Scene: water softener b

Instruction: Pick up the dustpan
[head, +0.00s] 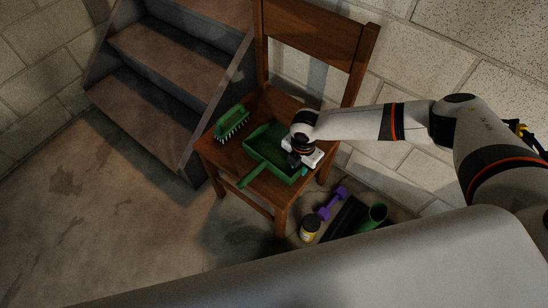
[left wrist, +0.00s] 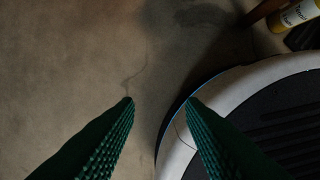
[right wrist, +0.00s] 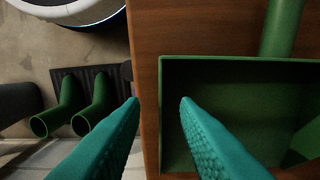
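The green dustpan (head: 262,143) lies on the seat of a wooden chair, its handle (head: 252,176) pointing toward the front of the seat. My right gripper (head: 301,163) is over the dustpan's right side. In the right wrist view its teal fingers (right wrist: 160,101) are open and apart. One side wall of the dustpan (right wrist: 232,62) lies in line with the gap, one finger over the pan's inside and the other outside it. Contact cannot be told. My left gripper (left wrist: 160,100) is open and empty above the floor and the edge of my base.
A green brush (head: 232,123) lies on the seat left of the dustpan. The chair's backrest (head: 315,32) rises behind. Stairs (head: 165,85) stand at the left. A purple dumbbell (head: 331,204), a yellow container (head: 309,230) and green tube-shaped items (head: 374,214) are on the floor at right.

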